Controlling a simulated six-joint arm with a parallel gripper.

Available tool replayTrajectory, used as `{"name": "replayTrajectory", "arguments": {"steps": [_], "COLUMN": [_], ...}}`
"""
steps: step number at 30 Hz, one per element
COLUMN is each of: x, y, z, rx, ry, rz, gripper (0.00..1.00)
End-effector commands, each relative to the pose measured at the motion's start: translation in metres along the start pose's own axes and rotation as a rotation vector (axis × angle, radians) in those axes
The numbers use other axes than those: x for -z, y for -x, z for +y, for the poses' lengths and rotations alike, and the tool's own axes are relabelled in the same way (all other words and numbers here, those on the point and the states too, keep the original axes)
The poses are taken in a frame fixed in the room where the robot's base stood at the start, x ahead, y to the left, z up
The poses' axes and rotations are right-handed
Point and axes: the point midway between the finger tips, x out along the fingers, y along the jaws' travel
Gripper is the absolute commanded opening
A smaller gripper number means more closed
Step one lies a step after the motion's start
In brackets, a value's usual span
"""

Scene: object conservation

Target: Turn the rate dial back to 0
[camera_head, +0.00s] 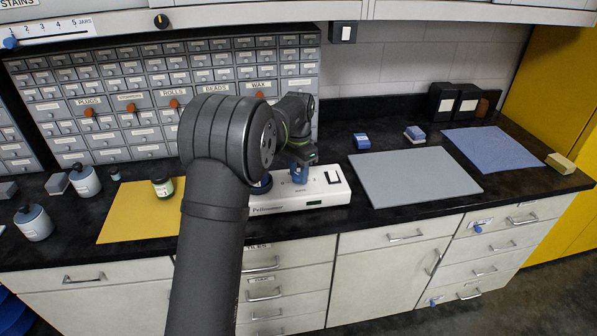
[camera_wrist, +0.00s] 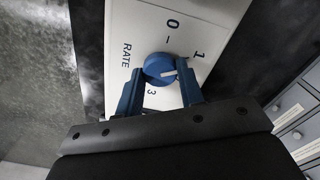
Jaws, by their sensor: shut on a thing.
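The rate dial (camera_wrist: 158,66) is a round blue knob with a white pointer mark, on the white face of a bench device (camera_head: 328,196). In the wrist view the pointer is aimed right, past the 1 and toward my right-hand finger, not at the 0 at the top. A 3 shows below the dial; part of the scale is hidden by my finger. My gripper (camera_wrist: 161,80) has its two blue fingers shut on the dial from either side. In the head view my gripper (camera_head: 298,172) is over the device, and the dial is hidden behind it.
A rocker switch (camera_head: 333,177) is on the device's right end. A grey mat (camera_head: 415,178) lies to the right, with a blue mat (camera_head: 490,150) beyond. A yellow mat (camera_head: 135,215) holds a jar (camera_head: 162,187) at left. Drawer cabinets (camera_head: 140,90) stand behind.

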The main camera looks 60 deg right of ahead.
Motion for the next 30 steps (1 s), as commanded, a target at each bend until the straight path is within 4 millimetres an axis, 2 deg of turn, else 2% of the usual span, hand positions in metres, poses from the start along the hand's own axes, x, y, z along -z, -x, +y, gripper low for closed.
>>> {"name": "replayTrajectory", "arguments": {"steps": [11, 30], "x": [0.0003, 0.0006], "y": [0.0007, 0.0013], "z": [-0.0001, -0.0003], "rx": [0.000, 0.001], "ry": [0.123, 0.699], "rz": [0.000, 0.002], "gripper": [0.12, 0.12]}}
